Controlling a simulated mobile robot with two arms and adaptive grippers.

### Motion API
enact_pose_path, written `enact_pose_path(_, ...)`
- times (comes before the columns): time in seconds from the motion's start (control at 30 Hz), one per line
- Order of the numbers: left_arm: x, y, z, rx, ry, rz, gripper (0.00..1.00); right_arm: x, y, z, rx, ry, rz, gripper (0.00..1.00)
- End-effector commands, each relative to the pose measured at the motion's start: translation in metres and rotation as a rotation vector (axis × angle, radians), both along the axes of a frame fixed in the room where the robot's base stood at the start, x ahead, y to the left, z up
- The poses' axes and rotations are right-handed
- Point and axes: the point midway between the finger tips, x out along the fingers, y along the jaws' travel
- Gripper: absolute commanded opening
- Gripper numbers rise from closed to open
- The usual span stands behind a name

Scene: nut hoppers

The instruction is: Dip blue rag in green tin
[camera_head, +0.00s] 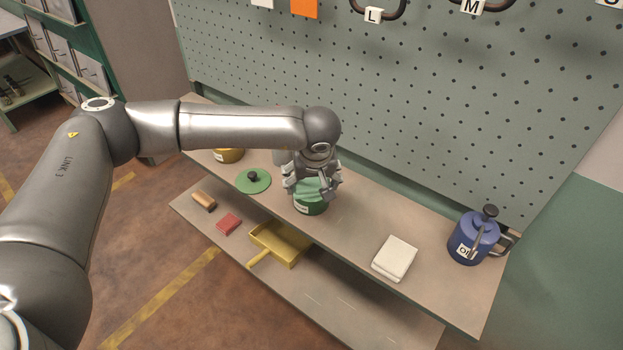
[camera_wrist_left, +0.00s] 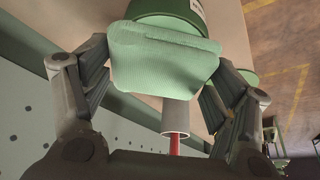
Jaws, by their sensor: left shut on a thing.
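My left gripper (camera_head: 311,184) is shut on a pale green rag (camera_wrist_left: 165,58), with a finger on either side of it. I see no blue rag. The rag also shows between the fingers in the head view. The green tin (camera_head: 309,208) stands upright on the bench top, directly below the gripper. In the left wrist view the tin (camera_wrist_left: 168,12) is partly hidden behind the rag. I cannot tell whether the rag's lower edge is inside the tin. The tin's green lid (camera_head: 254,181), with a dark knob, lies to its left. My right gripper is out of view.
A white folded cloth (camera_head: 396,257) and a blue oil can (camera_head: 474,238) stand to the right on the bench top. A yellow tin (camera_head: 229,155) is at the left. The lower shelf holds a yellow dustpan (camera_head: 281,243), a red block (camera_head: 229,224) and a brush (camera_head: 203,201). A pegboard rises behind.

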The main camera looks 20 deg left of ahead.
Motion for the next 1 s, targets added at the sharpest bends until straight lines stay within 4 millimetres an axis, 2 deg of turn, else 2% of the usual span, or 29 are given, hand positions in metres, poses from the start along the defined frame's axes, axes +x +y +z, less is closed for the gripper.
enact_pose_path(0.37, -0.002, 0.000, 0.000, 0.000, 0.005, 0.000, 0.61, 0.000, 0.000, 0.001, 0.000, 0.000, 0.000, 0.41)
enact_pose_path(1.0, 0.000, 0.000, 0.051, -0.001, 0.001, -0.001, 0.61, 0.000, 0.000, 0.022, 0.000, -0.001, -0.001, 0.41)
